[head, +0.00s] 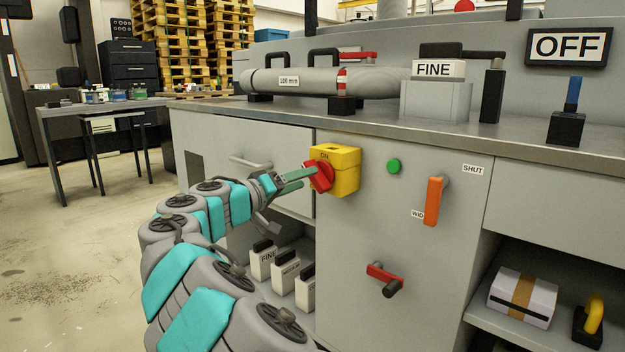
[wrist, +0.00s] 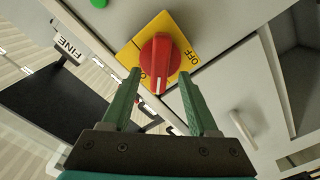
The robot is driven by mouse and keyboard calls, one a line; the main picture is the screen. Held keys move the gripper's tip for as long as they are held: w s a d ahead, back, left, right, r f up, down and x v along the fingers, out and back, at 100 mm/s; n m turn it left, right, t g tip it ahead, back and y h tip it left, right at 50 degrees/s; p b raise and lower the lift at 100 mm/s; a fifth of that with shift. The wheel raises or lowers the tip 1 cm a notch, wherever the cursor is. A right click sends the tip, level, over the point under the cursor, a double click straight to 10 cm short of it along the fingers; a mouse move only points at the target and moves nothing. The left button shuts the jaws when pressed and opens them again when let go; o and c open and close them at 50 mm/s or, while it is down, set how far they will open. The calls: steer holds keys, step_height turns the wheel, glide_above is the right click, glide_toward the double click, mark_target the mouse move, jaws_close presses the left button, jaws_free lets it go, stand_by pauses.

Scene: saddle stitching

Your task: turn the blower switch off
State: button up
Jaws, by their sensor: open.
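The blower switch is a red rotary knob (head: 320,177) on a yellow box (head: 347,172) on the grey cabinet front. The box's top is marked ON in the head view. In the wrist view the red knob (wrist: 158,62) sits on a yellow plate (wrist: 178,28) with OFF at its right and a partly hidden label at its left. The knob's white mark points down, towards my gripper. My gripper (head: 292,180) is open, its green fingers on either side of the knob in the wrist view (wrist: 159,76). I cannot tell whether they touch it.
A green button (head: 394,166) and an orange lever (head: 434,200) sit right of the switch. A red-handled valve (head: 385,276) is below. Above, an OFF sign (head: 568,47) hangs over the worktop.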

mark_target(324, 172)
steer(key=x, duration=0.3)
steer(key=shift+w, duration=0.1)
jaws_close()
stand_by(0.4)
